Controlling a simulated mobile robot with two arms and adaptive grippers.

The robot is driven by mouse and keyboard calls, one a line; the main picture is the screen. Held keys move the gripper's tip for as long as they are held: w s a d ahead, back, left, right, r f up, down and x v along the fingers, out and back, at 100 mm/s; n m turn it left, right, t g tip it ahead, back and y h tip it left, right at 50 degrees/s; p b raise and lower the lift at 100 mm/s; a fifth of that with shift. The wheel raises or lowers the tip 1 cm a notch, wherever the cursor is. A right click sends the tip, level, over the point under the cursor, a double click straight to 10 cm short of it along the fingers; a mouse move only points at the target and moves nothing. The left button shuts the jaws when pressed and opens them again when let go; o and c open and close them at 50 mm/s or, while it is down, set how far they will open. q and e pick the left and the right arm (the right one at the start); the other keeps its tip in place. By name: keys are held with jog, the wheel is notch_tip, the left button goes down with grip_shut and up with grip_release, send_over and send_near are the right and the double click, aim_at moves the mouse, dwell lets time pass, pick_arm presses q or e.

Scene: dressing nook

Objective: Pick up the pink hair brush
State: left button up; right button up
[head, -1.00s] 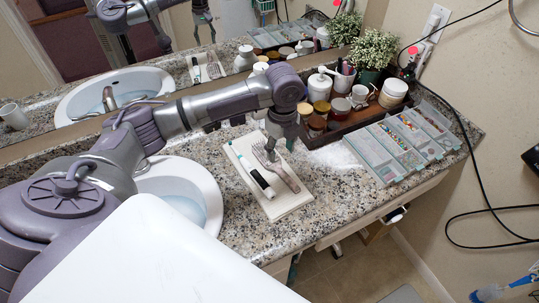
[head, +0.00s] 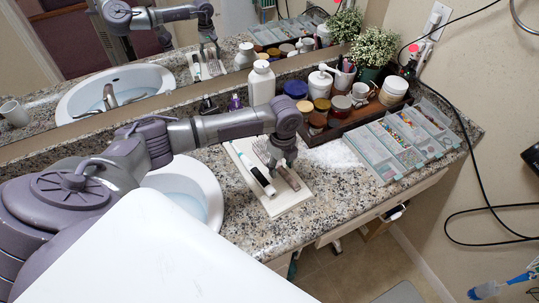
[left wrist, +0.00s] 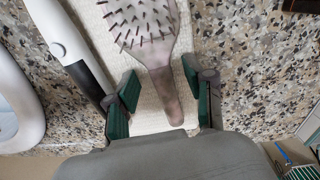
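The pink hair brush lies on a cream towel-like mat (head: 281,208) on the counter. Its handle (head: 290,179) shows in the head view, with its bristled head partly hidden behind my gripper. In the left wrist view the brush (left wrist: 165,85) lies bristles up, with its pinkish-brown handle running between my fingers. My left gripper (head: 277,163) is over the brush; in the left wrist view its green-padded fingers (left wrist: 160,88) stand open on either side of the handle, with gaps visible. My right gripper is not in view.
A black-and-white wand-like item (head: 255,172) lies on the mat, left of the brush and close to my left finger. The sink (head: 187,190) is to the left. A dark tray of jars (head: 345,118) and clear compartment boxes (head: 410,140) stand to the right.

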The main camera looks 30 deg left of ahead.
pick_arm(q)
grip_shut()
